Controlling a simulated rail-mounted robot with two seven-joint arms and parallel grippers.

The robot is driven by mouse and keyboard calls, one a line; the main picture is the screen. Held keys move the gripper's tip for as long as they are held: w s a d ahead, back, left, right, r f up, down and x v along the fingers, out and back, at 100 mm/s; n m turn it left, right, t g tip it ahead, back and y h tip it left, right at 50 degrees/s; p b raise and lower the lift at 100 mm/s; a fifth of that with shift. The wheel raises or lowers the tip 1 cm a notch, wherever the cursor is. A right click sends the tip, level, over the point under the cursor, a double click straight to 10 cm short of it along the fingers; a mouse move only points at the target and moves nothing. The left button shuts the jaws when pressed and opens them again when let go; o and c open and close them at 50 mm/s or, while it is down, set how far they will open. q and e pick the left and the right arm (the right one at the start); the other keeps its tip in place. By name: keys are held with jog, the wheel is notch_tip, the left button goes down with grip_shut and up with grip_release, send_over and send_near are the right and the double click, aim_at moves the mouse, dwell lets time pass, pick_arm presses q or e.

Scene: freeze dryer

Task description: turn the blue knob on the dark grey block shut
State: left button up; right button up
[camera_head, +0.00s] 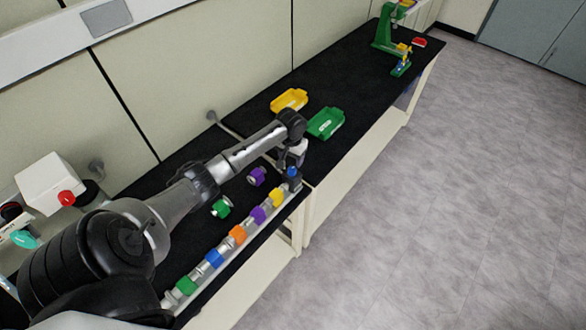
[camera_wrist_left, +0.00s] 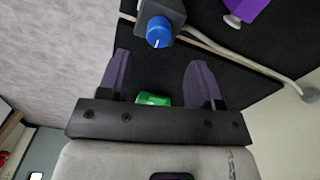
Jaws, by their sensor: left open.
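The blue knob (camera_head: 293,171) sits on the dark grey block (camera_head: 293,184) at the far end of the row of coloured valves. In the left wrist view the blue knob (camera_wrist_left: 159,31) is at the top middle, with a white mark on its face, and part of the dark grey block (camera_wrist_left: 172,12) shows behind it. My left gripper (camera_head: 294,160) is over the knob in the head view. In the left wrist view my left gripper (camera_wrist_left: 158,62) is open and empty, with its dark fingers apart. The knob lies beyond the fingertips, not between them. My right gripper is not in view.
A rail with several coloured valves, including a yellow one (camera_head: 277,197), runs along the bench front. Loose purple (camera_head: 257,176) and green (camera_head: 221,208) fittings lie behind it. A green tray (camera_head: 326,123) and yellow tray (camera_head: 289,100) stand further back.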

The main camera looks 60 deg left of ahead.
aim_at(292, 169)
pick_arm(q)
jog(key=shift+f, duration=3.35)
jog(key=c, duration=0.9)
